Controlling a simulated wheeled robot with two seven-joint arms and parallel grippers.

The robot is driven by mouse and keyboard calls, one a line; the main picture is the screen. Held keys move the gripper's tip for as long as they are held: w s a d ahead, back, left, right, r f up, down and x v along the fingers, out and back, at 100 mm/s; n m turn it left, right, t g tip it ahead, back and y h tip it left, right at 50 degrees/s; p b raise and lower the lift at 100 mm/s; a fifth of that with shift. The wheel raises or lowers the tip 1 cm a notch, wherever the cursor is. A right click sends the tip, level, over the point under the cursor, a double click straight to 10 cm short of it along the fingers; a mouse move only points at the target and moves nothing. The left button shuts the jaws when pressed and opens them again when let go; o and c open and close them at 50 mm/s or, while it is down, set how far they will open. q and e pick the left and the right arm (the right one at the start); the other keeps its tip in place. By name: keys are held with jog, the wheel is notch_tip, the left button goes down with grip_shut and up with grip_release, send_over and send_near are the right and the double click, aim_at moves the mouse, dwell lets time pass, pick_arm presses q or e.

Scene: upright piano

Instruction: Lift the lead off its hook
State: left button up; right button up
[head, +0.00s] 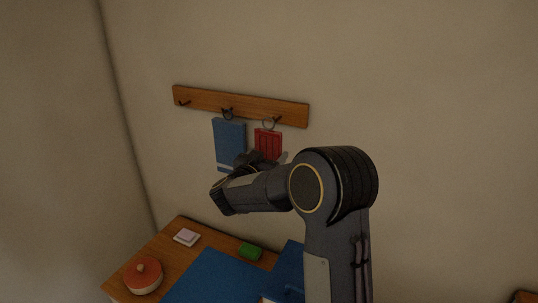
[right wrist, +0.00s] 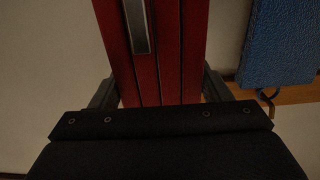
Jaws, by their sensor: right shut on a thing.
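The red lead (head: 268,143), a flat bundle of red strips with a ring on top, hangs below the right hook of the wooden hook rail (head: 240,106). Its ring appears to be around that hook. My right gripper (head: 256,160) is at the lead's lower part and shut on it. In the right wrist view the red lead (right wrist: 162,55) runs between the two fingers, with a grey metal strip on it. The gripper's tips are partly hidden in the head view. My left gripper is not in view.
A blue cloth-like item (head: 229,140) hangs from the middle hook, close left of the lead. The left hook (head: 183,102) is empty. Below, a wooden table (head: 150,250) holds an orange-lidded pot (head: 143,277), a green block (head: 250,251) and a pale pad (head: 187,237).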

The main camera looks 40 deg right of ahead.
jog(key=shift+v, duration=2.5)
